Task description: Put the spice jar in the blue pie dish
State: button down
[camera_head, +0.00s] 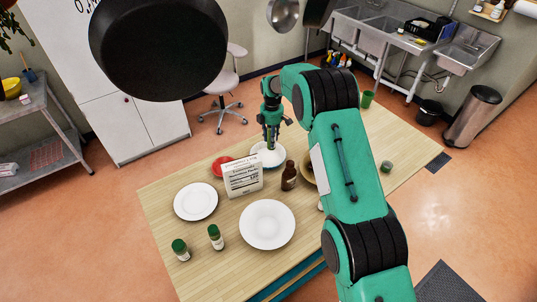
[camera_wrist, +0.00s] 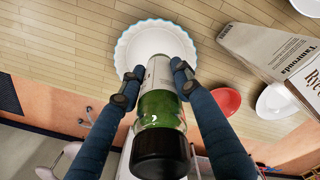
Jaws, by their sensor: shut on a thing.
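My gripper (camera_head: 270,141) is shut on the spice jar (camera_wrist: 160,108), a clear jar with green contents, a pale label and a black lid. In the wrist view the jar lies between both fingers (camera_wrist: 157,69), its lid toward the camera. The pie dish (camera_wrist: 130,45), white inside with a scalloped blue rim, lies beyond the jar's far end. In the head view the pie dish (camera_head: 281,158) is on the table just below my gripper. The jar is hard to make out there. Whether it touches the dish cannot be told.
A box (camera_head: 241,179), a red dish (camera_head: 218,165) and a brown bottle (camera_head: 289,176) stand close to the pie dish. A dark pan (camera_head: 158,45) hangs overhead.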

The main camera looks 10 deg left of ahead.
jog(key=shift+f+p, duration=0.45)
jog(key=shift+f, duration=2.4)
jog(key=shift+f+p, duration=0.4)
jog(key=shift+f, duration=1.7)
jog(key=shift+f, duration=0.1)
jog(key=c, duration=1.3)
grip_release()
jog(key=shift+o, duration=0.2)
jog(key=shift+r+b, duration=1.1)
jog(key=shift+r, duration=5)
